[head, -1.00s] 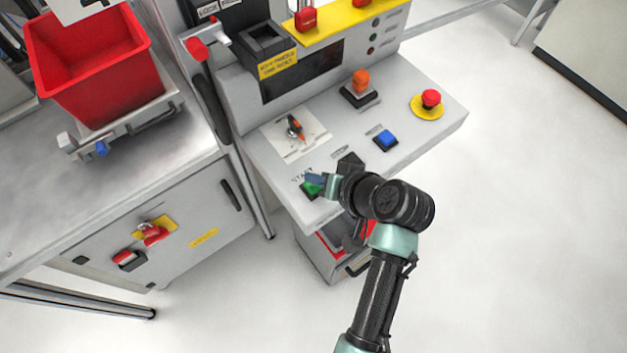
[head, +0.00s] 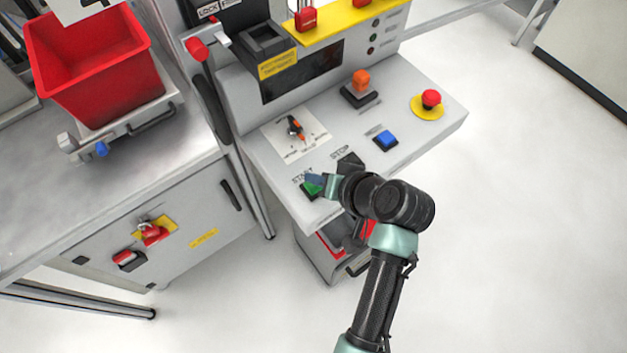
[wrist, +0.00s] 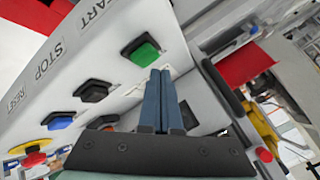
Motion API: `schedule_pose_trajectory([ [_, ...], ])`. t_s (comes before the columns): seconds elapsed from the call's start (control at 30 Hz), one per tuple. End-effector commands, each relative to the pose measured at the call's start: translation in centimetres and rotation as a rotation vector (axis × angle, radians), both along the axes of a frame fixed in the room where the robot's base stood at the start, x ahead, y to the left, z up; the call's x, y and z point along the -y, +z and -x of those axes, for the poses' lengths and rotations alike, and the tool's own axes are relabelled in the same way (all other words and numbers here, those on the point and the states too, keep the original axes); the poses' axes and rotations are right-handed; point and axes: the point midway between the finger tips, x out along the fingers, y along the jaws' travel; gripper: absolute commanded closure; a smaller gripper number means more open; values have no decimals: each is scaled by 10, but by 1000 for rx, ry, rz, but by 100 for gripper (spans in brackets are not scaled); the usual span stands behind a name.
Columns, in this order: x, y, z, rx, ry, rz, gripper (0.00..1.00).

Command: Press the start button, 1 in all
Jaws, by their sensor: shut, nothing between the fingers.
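The green start button (head: 311,189) sits in a dark square frame at the near left corner of the sloped control panel, under the label START. In the wrist view the green button (wrist: 144,53) shows whole, just beyond my fingertips. My gripper (head: 316,180) is at the button in the head view, its fingers covering part of it. The wrist view shows my two blue-grey fingers (wrist: 160,74) closed together and empty, their tips beside the button. I cannot tell whether they touch it.
A black stop button (wrist: 95,91) and a blue button (head: 386,140) share the panel (head: 425,75). A rotary switch (head: 296,129), an orange button (head: 361,80) and a red emergency stop (head: 431,98) sit farther back. A red bin (head: 95,70) stands at left.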

Motion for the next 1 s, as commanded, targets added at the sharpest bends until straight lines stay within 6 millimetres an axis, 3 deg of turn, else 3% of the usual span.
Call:
schedule_pose_trajectory([
  [1.0,0,-9,0,0,0,0,100],
])
